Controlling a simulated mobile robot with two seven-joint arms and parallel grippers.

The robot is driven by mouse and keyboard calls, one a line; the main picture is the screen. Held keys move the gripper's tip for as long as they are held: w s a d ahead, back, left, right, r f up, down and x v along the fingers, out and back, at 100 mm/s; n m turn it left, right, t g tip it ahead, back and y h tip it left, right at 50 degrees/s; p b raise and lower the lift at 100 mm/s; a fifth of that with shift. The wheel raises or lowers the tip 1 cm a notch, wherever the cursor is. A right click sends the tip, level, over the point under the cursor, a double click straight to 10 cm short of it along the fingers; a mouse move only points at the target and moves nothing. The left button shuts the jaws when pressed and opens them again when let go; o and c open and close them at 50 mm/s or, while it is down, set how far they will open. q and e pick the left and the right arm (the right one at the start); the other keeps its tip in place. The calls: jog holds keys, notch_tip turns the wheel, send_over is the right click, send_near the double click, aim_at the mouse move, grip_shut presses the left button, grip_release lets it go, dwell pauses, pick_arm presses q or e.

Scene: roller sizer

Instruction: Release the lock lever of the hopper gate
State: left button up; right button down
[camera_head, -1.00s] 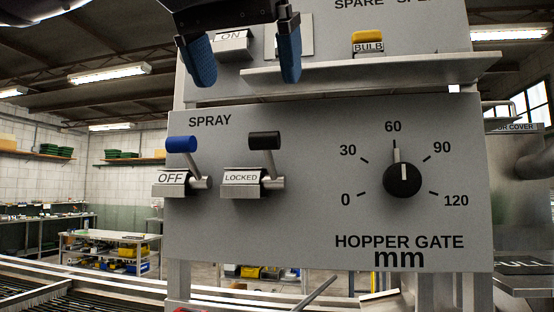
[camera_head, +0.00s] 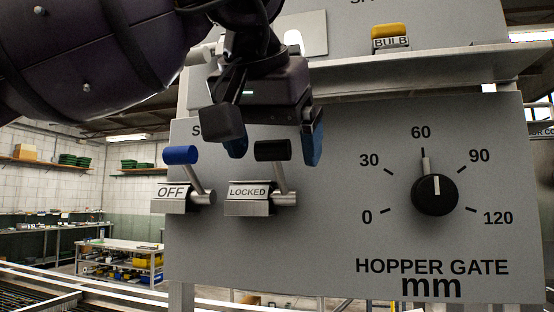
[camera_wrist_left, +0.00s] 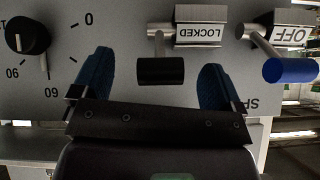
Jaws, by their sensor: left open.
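The lock lever (camera_head: 272,151) has a black cylindrical grip on a metal stem, tilted up from a pivot beside a plate reading LOCKED (camera_head: 248,191). My left gripper (camera_head: 276,150) is open, with one blue fingertip on each side of the black grip and gaps between. In the left wrist view, upside down, the black grip (camera_wrist_left: 160,71) lies between the two blue fingers, apart from both. The hopper gate dial (camera_head: 434,194) is a black knob with its pointer up, near 60. My right gripper is not in view.
A blue-gripped spray lever (camera_head: 180,155) with an OFF plate (camera_head: 171,192) stands close on the left. A metal shelf (camera_head: 440,66) juts out above the panel (camera_head: 340,220), with a yellow BULB switch (camera_head: 389,36) over it. The panel's lower middle is clear.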

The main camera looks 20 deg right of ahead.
aim_at(280, 174)
pick_arm(q)
jog(key=shift+x, duration=1.55)
jog(key=shift+s, duration=0.1)
